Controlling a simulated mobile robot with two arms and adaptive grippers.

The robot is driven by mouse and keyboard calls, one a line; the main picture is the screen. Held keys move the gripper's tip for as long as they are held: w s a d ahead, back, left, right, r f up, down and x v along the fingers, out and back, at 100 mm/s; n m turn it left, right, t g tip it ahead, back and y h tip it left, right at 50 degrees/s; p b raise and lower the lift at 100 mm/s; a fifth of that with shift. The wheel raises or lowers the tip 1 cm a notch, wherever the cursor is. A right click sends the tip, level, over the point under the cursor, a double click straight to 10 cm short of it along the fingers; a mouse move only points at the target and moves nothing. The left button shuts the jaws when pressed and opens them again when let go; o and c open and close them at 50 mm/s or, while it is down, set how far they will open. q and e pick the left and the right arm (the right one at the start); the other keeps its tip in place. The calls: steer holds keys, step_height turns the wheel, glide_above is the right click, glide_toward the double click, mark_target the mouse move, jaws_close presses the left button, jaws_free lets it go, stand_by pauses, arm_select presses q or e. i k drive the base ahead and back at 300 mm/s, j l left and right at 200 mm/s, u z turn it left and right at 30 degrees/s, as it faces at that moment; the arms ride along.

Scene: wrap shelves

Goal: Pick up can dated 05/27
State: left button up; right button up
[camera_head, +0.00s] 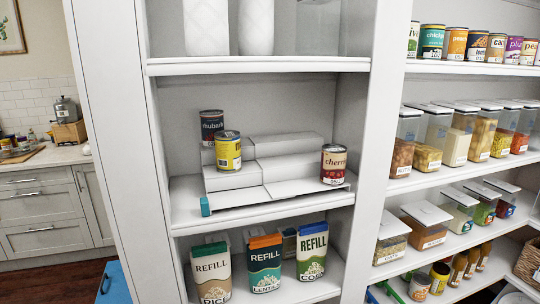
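Three cans stand on a white stepped rack (290,146) on the middle shelf. A dark blue can labelled "rhubarb" (212,127) stands at the back left on a higher step. A yellow can (228,151) with a dark band stands in front of it, slightly to the right, and covers part of it. A red and cream can labelled "cherry" or similar (334,164) stands apart at the right end on a low step. All three are upright. The dates are too small to read. Neither of my grippers is in view.
Refill cartons (265,268) stand on the shelf below. White containers (206,28) stand above. Shelf uprights (367,150) bound the bay. On the right are more cans (432,42) and food containers (406,140). The rack's middle steps are clear.

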mark_target(333, 156)
steer(key=i+l+z, duration=0.55)
steer(key=i, duration=0.35)
